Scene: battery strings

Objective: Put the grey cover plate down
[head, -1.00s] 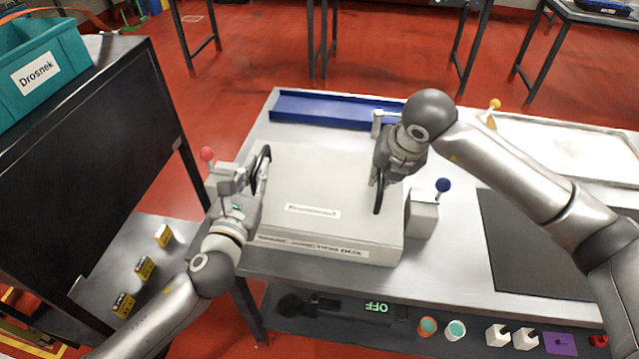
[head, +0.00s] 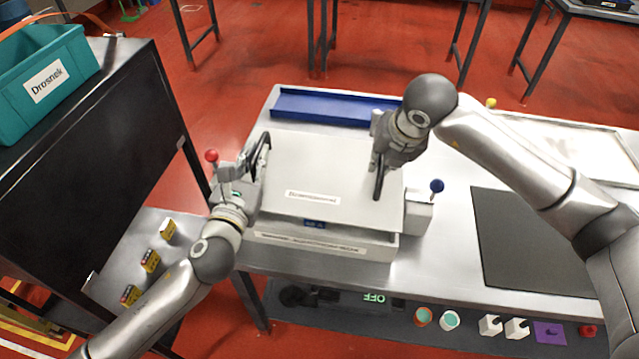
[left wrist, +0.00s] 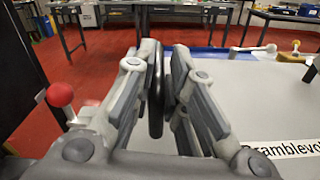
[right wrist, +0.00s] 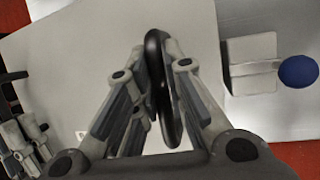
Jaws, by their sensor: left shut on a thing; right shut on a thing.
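The grey cover plate (head: 318,172) is a light grey sheet with a printed label and a black handle at each side. It is held a little above a grey box (head: 310,246), with a gap along the front edge where a small blue display shows. My left gripper (head: 257,165) is shut on the plate's left black handle, seen close in the left wrist view (left wrist: 156,88). My right gripper (head: 379,180) is shut on the right black handle, which shows in the right wrist view (right wrist: 160,90). Most of the box's inside is hidden under the plate.
A red-knobbed lever (head: 211,156) stands left of the box, a blue-knobbed lever (head: 437,186) right of it. A blue tray (head: 325,108) lies behind. A dark mat (head: 530,243) lies on the right of the bench. A black cabinet (head: 95,165) stands left.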

